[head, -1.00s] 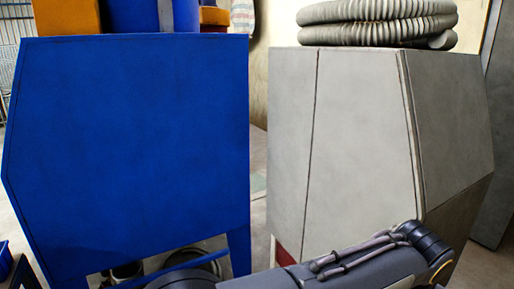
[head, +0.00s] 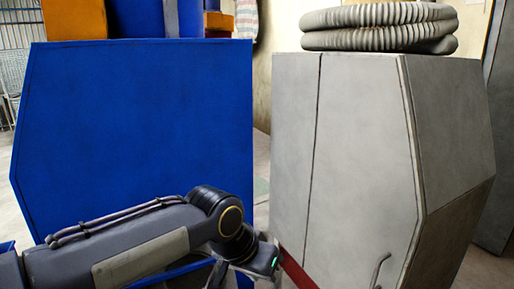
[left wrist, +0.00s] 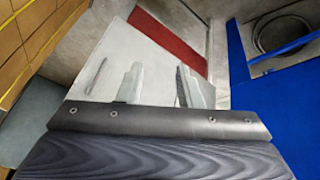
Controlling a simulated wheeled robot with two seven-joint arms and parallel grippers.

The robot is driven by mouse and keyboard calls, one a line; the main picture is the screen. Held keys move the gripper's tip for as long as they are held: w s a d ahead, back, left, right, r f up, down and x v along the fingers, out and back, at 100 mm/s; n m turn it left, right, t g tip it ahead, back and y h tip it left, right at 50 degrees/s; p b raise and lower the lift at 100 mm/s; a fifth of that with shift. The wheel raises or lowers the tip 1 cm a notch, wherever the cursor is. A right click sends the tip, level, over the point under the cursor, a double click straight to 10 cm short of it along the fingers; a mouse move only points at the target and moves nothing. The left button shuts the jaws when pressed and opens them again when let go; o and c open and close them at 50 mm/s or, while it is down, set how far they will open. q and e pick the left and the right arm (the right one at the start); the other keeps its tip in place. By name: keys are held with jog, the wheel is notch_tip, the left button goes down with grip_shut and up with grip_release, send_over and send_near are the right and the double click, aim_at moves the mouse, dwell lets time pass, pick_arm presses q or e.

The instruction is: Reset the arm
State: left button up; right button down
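My left arm comes in from the left in the head view, with its elbow in front of the blue cabinet (head: 130,120). Its lower part bends down towards the gap beside the grey cabinet (head: 365,150), and the gripper is hidden or out of frame there. In the left wrist view my left gripper (left wrist: 158,80) has its two fingers apart, with nothing between them. The pale cabinet face with a red stripe (left wrist: 170,45) lies beyond the fingers. My right gripper is in neither view.
A coiled grey hose (head: 380,28) lies on top of the grey cabinet. A metal handle (head: 379,270) is on its front. Orange and blue boxes (head: 75,18) stand on or behind the blue cabinet. Tan boxes or bricks (left wrist: 28,40) show at the left wrist view's upper left.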

pick_arm(q)
jog(key=s+a+f+n, duration=0.1)
jog(key=s+a+n, duration=0.25)
jog(key=a, duration=0.95)
jog(key=s+a+f+n+t, duration=0.1)
jog(key=s+a+f+n, duration=0.1)
jog(key=s+a+f, duration=0.2)
jog(key=s+a+f+n+t, duration=0.1)
jog(key=s+a+f, duration=0.3)
jog(key=s, duration=0.6)
jog(key=shift+s+a+f+n, duration=0.35)
jog(key=shift+f+n, duration=0.1)
